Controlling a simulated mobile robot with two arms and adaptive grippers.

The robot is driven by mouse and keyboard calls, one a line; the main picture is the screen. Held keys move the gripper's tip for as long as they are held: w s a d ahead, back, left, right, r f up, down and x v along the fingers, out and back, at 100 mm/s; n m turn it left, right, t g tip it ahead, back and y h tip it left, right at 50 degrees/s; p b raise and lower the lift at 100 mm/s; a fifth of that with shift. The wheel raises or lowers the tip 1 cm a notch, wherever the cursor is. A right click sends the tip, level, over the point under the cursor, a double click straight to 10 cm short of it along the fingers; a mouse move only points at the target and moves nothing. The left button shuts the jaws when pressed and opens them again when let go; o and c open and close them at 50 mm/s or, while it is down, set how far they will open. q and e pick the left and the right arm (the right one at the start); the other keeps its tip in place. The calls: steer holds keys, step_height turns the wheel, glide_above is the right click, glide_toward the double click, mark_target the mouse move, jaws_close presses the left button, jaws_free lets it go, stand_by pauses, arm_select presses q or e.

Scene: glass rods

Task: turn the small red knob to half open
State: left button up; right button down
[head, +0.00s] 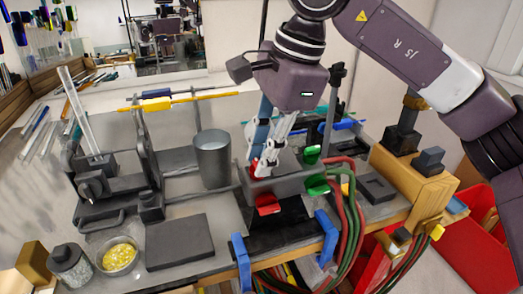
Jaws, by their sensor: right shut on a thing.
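The small red knob (256,168) sits on the grey burner block near the middle of the head view, low on its back part. My right gripper (264,168) reaches down onto it from above, and its fingers are shut on the knob. The fingers cover much of the knob, so its exact angle cannot be read. A larger red handle (268,204) is on the front of the same block, apart from my fingers. Green handles (312,154) and (318,186) are to the right of it. My left gripper is not in view.
A grey metal cup (212,158) stands left of my right gripper. A dark flat plate (179,242) and a bowl of yellow bits (118,256) lie at front left. Red and green hoses (350,215) hang at the right. A red bin (470,245) is at far right.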

steer(key=shift+r, duration=0.1)
stand_by(0.4)
steer(key=c, duration=1.7)
jaws_free()
steer(key=v, duration=1.2)
